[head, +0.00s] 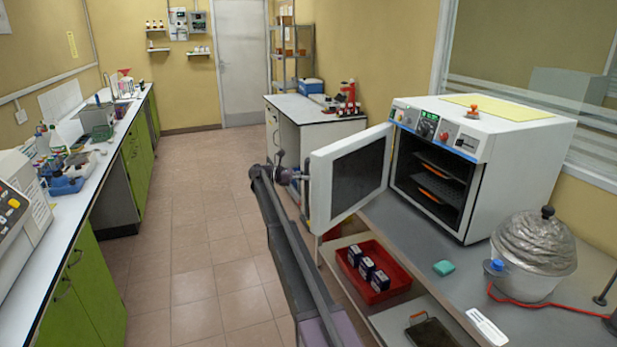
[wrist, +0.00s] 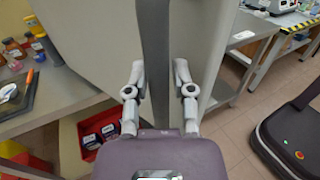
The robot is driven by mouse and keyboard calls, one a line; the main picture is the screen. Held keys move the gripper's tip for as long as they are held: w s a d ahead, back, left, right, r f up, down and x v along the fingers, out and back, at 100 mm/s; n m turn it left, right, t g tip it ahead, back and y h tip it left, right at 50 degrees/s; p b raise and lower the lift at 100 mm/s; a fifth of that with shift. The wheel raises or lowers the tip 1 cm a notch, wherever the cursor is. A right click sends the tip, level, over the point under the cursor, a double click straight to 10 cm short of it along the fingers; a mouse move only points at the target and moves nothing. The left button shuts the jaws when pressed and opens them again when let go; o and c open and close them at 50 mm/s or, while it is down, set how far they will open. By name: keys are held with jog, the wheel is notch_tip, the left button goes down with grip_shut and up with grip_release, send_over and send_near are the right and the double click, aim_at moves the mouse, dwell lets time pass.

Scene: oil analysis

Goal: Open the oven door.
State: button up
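The white oven (head: 533,150) stands on the grey bench at the right in the head view. Its door (head: 322,185) is swung wide open to the left, and the dark racks inside show. My gripper (head: 281,171) is at the outer face of the door, near its free edge. In the wrist view, the two fingers of my gripper (wrist: 157,72) stand apart on either side of a dark upright bar (wrist: 154,40), apparently the door handle. A narrow gap shows between the bar and the right finger. The door panel (wrist: 105,35) shows behind them.
A red tray (head: 402,289) with several small boxes sits on a shelf below the door. The tiled floor (head: 190,240) at the left is clear.

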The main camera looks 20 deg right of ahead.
jog(key=shift+o, duration=1.1)
jog(key=shift+d, duration=0.1)
